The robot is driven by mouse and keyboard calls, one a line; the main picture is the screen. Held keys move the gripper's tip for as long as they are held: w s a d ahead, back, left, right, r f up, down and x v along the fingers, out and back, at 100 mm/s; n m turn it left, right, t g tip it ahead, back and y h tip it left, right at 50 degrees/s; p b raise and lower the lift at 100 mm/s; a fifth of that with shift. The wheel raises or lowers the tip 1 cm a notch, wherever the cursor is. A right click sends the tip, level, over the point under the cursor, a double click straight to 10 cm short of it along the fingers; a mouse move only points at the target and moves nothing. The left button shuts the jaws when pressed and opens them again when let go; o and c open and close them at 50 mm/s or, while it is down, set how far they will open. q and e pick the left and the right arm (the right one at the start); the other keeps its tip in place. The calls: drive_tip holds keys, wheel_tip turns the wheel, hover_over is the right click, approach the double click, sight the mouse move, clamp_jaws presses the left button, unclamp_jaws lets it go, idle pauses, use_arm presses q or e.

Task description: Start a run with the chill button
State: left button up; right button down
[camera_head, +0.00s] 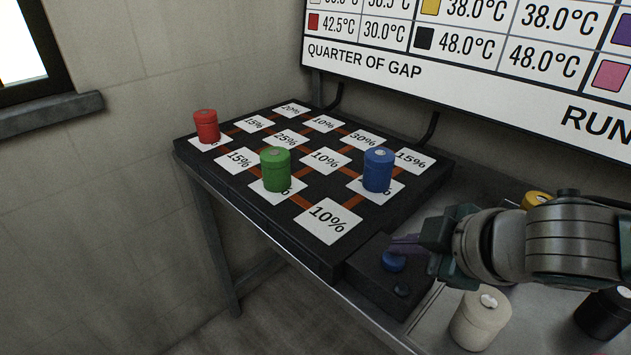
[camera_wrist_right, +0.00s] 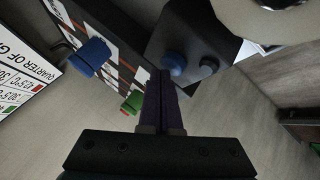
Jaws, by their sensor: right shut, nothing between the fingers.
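A dark control box (camera_head: 375,280) sits at the near right corner of the black board. It carries a round blue button (camera_head: 393,261) and a smaller dark knob or button (camera_head: 402,291); I see no label on either. My right gripper (camera_head: 402,244) comes in from the right, its purple fingers shut and empty, tips just over the blue button. In the right wrist view the shut fingertips (camera_wrist_right: 164,74) lie next to the blue button (camera_wrist_right: 174,62); whether they touch it I cannot tell. My left gripper is out of view.
The black board (camera_head: 310,240) has white percentage cards joined by orange strips. Red (camera_head: 206,126), green (camera_head: 276,170) and blue (camera_head: 378,170) canisters stand on it. White (camera_head: 480,320), black (camera_head: 603,315) and yellow (camera_head: 537,199) ones stand around my right arm. A temperature sign (camera_head: 450,90) hangs behind.

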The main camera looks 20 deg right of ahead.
sight(402, 262)
drive_tip(key=shift+f, duration=0.35)
drive_tip(key=shift+r, duration=0.15)
idle(0.3)
drive_tip(key=shift+r+p, duration=0.85)
drive_tip(key=shift+p, duration=0.1)
wheel_tip(402, 262, up, 5)
drive_tip(key=p, duration=0.5)
drive_tip(key=shift+p, duration=0.3)
